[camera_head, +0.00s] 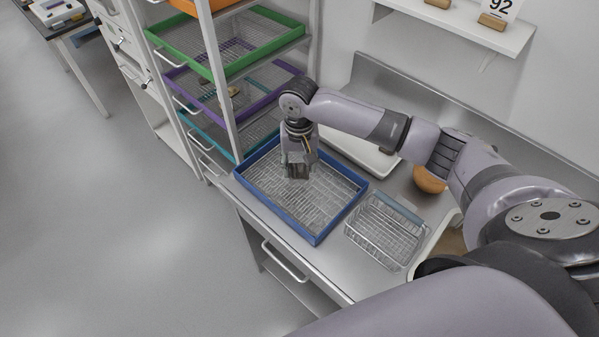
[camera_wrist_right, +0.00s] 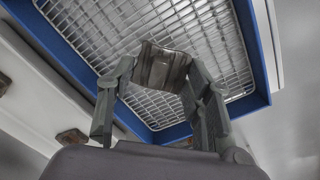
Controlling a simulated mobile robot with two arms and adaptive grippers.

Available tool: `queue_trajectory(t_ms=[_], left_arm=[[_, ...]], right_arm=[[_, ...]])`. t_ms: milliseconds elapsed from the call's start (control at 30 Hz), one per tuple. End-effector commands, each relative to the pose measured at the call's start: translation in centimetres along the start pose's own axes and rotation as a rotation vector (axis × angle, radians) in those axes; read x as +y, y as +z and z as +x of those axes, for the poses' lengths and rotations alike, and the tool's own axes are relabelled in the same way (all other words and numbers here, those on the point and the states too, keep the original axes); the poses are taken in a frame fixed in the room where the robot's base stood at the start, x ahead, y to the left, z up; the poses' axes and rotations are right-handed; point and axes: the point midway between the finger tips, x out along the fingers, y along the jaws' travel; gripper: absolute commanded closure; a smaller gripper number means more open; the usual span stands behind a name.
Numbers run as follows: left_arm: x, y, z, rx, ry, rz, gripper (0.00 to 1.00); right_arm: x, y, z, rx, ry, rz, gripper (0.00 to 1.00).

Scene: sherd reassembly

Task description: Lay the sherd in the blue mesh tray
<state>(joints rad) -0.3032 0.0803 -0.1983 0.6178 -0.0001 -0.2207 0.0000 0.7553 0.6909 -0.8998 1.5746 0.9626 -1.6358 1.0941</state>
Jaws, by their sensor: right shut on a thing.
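The blue mesh tray (camera_head: 318,238) lies on the steel counter, with a blue rim and a wire mesh floor. My right gripper (camera_head: 298,172) points down inside the outline of the tray, over its back left part. In the right wrist view my right gripper (camera_wrist_right: 160,85) is shut on a brown-grey sherd (camera_wrist_right: 162,67), held between its fingertips with the mesh behind it. The blue rim (camera_wrist_right: 262,55) also shows in that view. I cannot tell whether the sherd touches the mesh. In the head view the sherd is mostly hidden by the fingers. My left gripper is not in view.
A wire basket (camera_head: 386,231) stands right of the tray. A rack with green (camera_head: 215,62), purple and teal trays stands at the left back. Most of the blue tray's mesh is bare.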

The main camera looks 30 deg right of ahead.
Motion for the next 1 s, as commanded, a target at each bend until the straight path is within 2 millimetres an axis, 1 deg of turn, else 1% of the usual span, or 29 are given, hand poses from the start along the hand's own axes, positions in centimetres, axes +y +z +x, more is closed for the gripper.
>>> queue_trajectory(t_ms=[67, 200, 300, 400, 700, 733, 1000], left_arm=[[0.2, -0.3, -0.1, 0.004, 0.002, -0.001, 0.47], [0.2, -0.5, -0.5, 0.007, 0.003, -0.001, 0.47], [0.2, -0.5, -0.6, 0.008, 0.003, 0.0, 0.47], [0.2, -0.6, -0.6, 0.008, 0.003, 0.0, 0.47], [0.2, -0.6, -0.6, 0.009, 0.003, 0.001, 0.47], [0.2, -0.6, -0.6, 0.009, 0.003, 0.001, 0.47], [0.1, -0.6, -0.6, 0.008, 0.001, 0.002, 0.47]], right_arm=[[0.0, 0.1, 0.7, -0.002, 0.0, 0.0, 0.83], [0.0, 0.1, 2.9, -0.002, 0.001, 0.0, 0.83], [0.0, 0.1, 4.0, -0.001, 0.0, 0.0, 0.83], [0.0, 0.1, 4.4, 0.0, 0.0, 0.0, 0.83], [0.0, 0.1, 4.6, 0.0, 0.0, -0.001, 0.83], [0.0, 0.1, 4.7, 0.0, 0.0, -0.001, 0.53], [0.0, 0.1, 4.7, 0.001, 0.0, -0.001, 0.35]])
